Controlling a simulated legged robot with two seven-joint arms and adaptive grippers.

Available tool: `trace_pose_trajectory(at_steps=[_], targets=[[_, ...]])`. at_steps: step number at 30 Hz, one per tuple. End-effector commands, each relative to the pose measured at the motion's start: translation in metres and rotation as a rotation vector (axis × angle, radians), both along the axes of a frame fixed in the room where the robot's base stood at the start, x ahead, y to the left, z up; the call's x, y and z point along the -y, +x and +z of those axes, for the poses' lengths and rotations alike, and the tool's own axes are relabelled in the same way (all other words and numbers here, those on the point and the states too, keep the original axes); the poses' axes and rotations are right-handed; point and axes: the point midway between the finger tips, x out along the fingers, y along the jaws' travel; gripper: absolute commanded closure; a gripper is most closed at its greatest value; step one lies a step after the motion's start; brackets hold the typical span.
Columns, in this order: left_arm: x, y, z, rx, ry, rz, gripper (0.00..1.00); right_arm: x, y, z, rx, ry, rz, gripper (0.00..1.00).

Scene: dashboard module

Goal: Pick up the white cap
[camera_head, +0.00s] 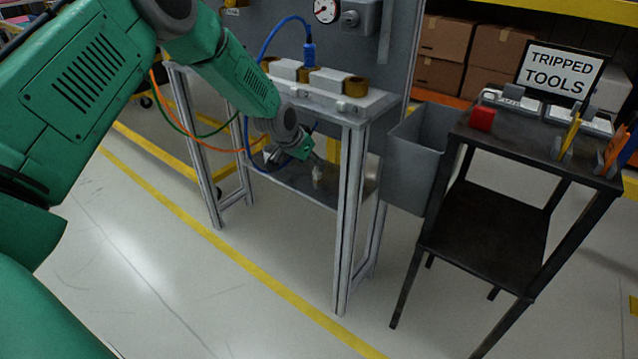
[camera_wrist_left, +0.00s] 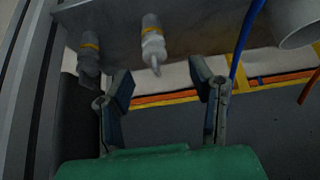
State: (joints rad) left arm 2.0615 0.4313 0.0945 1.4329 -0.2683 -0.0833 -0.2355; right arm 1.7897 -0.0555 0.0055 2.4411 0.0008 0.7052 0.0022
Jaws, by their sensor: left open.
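A small white piece with a yellow band, which looks like the white cap (camera_wrist_left: 152,45), shows in the left wrist view just beyond my fingers. In the head view a small pale piece (camera_head: 317,173) stands on the lower shelf of the workbench, seemingly the same one. My left gripper (camera_wrist_left: 165,88) is open, its two fingers spread apart with nothing between them. In the head view my left gripper (camera_head: 318,160) is by the pale piece; whether they touch is unclear. My right gripper is in neither view.
A darker similar shape (camera_wrist_left: 90,55) lies left of the cap, perhaps a reflection. The workbench legs (camera_head: 350,220) and top (camera_head: 330,98) frame the shelf. A blue hose (camera_head: 262,50) hangs near my arm. A grey bin (camera_head: 415,160) and dark tool table (camera_head: 530,140) stand right.

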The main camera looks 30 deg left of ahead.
Motion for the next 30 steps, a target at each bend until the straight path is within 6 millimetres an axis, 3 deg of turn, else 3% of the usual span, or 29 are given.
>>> trace_pose_trajectory(at_steps=[3, 7, 17, 21, 30], targets=[[0.004, 0.013, -0.019, 0.0, 0.003, -0.001, 0.51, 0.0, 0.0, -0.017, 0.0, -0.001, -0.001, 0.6], [0.004, 0.022, -0.033, -0.001, 0.0, 0.0, 0.51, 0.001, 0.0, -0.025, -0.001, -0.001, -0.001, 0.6], [0.004, 0.026, -0.035, 0.0, -0.001, 0.0, 0.51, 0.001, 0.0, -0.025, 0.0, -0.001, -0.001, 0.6], [0.004, 0.025, -0.035, 0.0, 0.0, 0.0, 1.0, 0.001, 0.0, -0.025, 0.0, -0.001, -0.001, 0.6], [0.004, 0.026, -0.035, 0.0, 0.0, 0.0, 1.0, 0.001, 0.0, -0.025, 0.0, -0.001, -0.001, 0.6]])
